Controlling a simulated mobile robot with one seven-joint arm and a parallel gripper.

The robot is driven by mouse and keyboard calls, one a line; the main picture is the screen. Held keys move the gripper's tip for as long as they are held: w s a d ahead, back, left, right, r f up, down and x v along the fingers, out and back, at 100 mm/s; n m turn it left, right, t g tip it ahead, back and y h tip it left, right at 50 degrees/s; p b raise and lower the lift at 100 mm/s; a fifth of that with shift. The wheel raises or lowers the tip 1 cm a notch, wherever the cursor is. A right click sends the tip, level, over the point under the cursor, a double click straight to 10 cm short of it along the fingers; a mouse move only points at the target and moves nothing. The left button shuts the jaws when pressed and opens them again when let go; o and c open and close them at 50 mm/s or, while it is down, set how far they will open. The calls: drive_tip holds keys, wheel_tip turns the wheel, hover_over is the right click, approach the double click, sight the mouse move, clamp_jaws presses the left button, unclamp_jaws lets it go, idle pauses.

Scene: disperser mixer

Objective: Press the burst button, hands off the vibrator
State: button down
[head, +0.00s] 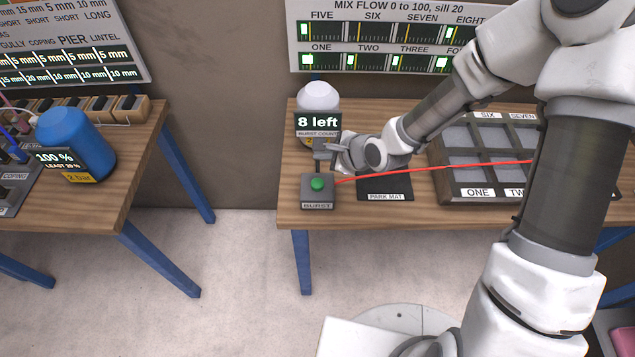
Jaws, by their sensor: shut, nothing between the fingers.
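The burst button (317,184) is a green dome on a grey box labelled BURST, at the front left corner of the right wooden table. My gripper (318,160) is shut and empty, just above and behind the button in the picture. I cannot tell whether its fingertips touch the button. A white bottle (318,96) behind my gripper carries a burst counter sign (318,122) reading "8 left". I cannot make out anything as the vibrator.
A black park mat (385,188) lies right of the button, crossed by a thin red line. A compartment tray (460,187) stands further right, partly hidden by my arm. A mix flow board (385,38) hangs behind. A blue tank (75,143) stands on the left table.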

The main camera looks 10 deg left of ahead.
drive_tip(key=b, duration=0.6)
hover_over(321, 185)
wheel_tip(321, 185, down, 7)
drive_tip(key=shift+f+b, duration=0.45)
drive_tip(key=shift+f, duration=0.05)
drive_tip(key=shift+f, duration=0.1)
idle(1.2)
drive_tip(key=shift+w+f, duration=0.1)
drive_tip(key=shift+f, duration=0.2)
drive_tip(key=shift+f+b, duration=0.6)
idle(0.6)
drive_tip(key=shift+r, duration=0.1)
drive_tip(key=shift+r+p, duration=0.95)
drive_tip(key=shift+p, duration=0.1)
